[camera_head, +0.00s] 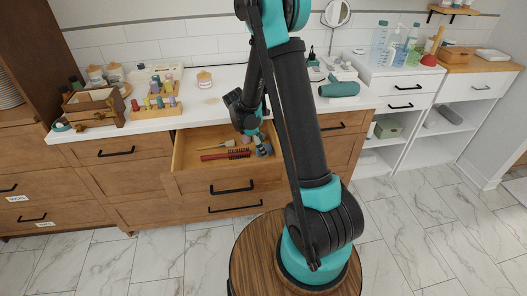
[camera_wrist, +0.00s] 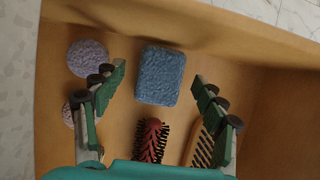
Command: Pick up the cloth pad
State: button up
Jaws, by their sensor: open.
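The cloth pad (camera_wrist: 158,75) looks like the blue, rounded rectangular pad with a textured surface, lying on the floor of the open drawer (camera_head: 228,172). In the wrist view it lies between the tips of my gripper (camera_wrist: 160,78), with space on both sides. My gripper is open and empty, its fingers spread. In the head view my gripper (camera_head: 259,144) reaches down into the right part of the drawer. The pad is not clearly visible there, as my gripper covers that area. I cannot tell the exact height of my fingertips above it.
A red-handled brush (camera_wrist: 152,137) and a wooden comb (camera_wrist: 203,143) lie near the pad. A round greyish pad (camera_wrist: 88,58) lies left of my left finger. Drawer walls enclose the space. The countertop above holds a wooden box (camera_head: 92,109) and a teal hairdryer (camera_head: 340,89).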

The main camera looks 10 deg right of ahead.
jog(key=shift+c, duration=0.4)
jog(key=c, duration=1)
jog(key=shift+r, duration=0.15)
notch_tip(320, 180, up, 20)
jog(key=shift+f, duration=0.1)
